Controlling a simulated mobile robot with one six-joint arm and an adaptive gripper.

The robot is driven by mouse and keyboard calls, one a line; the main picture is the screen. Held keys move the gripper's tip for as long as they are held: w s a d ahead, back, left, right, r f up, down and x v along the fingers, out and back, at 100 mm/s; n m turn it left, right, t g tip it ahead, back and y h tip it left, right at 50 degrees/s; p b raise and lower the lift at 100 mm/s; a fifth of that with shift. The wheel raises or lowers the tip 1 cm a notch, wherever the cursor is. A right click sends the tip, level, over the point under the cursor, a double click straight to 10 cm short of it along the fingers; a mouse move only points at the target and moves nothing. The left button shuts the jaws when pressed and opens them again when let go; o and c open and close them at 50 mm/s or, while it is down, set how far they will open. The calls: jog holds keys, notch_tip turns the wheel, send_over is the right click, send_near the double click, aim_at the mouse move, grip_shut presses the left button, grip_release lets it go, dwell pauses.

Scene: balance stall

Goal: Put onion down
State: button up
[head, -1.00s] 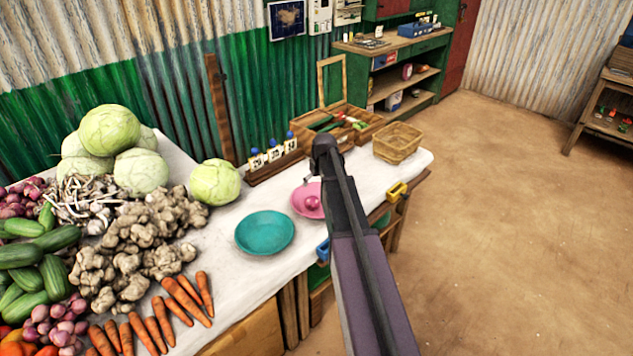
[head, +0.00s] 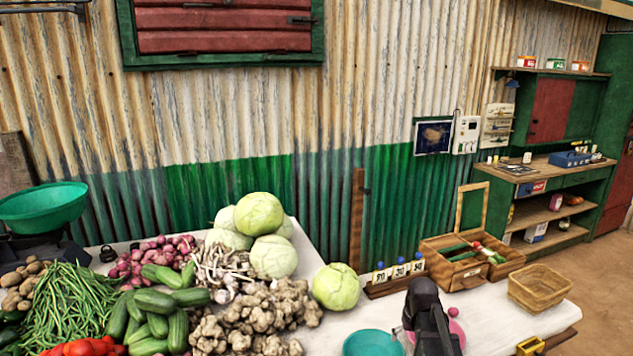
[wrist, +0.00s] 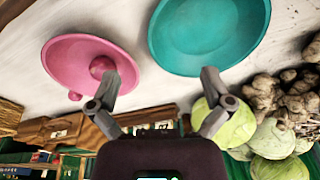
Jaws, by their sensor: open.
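A pink plate (wrist: 72,55) lies on the white cloth in the wrist view. A red onion (wrist: 102,67) rests on it near one side, and a smaller reddish round thing (wrist: 75,96) is at its rim. My gripper (wrist: 158,78) is open and empty, its left finger close to the onion in the picture; I cannot tell whether they touch. In the head view my wrist covers most of the pink plate (head: 456,333), and my fingertips are hidden. The onion (head: 452,312) shows beside my wrist there.
A teal plate (head: 372,343) lies beside the pink one. Cabbages (head: 335,287), ginger (head: 270,310) and other vegetables fill the left of the table. A wooden box (head: 440,262) and a wicker basket (head: 540,290) stand to the right. Numbered cards (head: 399,272) stand behind.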

jog(key=s+a+r+p, duration=0.1)
jog(key=s+a+r, duration=0.1)
jog(key=s+a, duration=0.2)
jog(key=s+a+r+g+p, duration=0.1)
jog(key=s+a, duration=0.3)
jog(key=s, duration=0.6)
jog(key=shift+a+r+g+p, duration=0.3)
jog(key=shift+a+r+p, duration=0.1)
jog(key=shift+r+p, duration=0.15)
jog(key=shift+w, duration=0.1)
